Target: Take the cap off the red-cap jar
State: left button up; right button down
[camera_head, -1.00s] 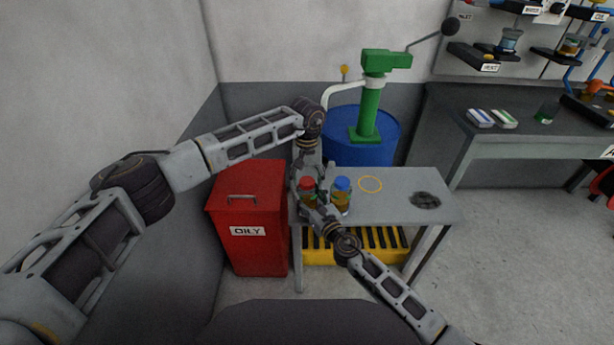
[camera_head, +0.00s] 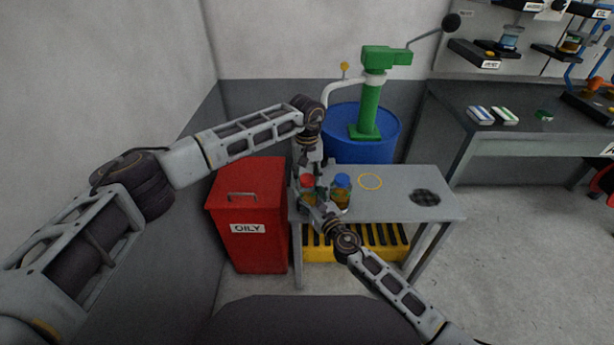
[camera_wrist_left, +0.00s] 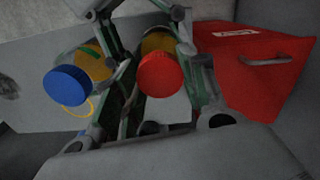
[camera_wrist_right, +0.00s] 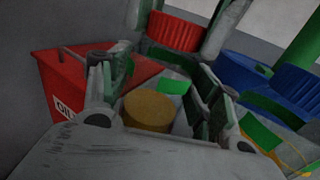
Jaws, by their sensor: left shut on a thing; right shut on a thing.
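The red-cap jar stands at the left end of the grey table, with its red cap (camera_head: 307,181) on top in the head view. The red cap (camera_wrist_left: 160,74) lies between the fingers of my left gripper (camera_wrist_left: 165,95), which is shut on it. My right gripper (camera_wrist_right: 150,95) is shut on the amber jar body (camera_wrist_right: 148,111) below the cap. The red cap (camera_wrist_right: 175,31) also shows above it in the right wrist view. I cannot tell whether cap and jar are apart. A blue-cap jar (camera_head: 341,182) stands just right of it.
A red OILY bin (camera_head: 247,215) is left of the table (camera_head: 395,197). A blue drum (camera_head: 350,125) with a green pump (camera_head: 370,105) stands behind.

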pick_arm(q)
jog(key=n, duration=0.6)
jog(key=shift+n, duration=0.4)
jog(key=n, duration=0.6)
jog(key=shift+n, duration=0.4)
jog(key=n, duration=0.6)
jog(key=shift+r+n, duration=0.1)
jog(key=shift+n, duration=0.3)
jog(key=n, duration=0.9)
jog(key=shift+n, duration=0.4)
jog(key=n, duration=0.3)
jog(key=shift+n, duration=0.4)
jog(key=n, duration=0.3)
jog(key=shift+n, duration=0.4)
jog(key=n, duration=0.3)
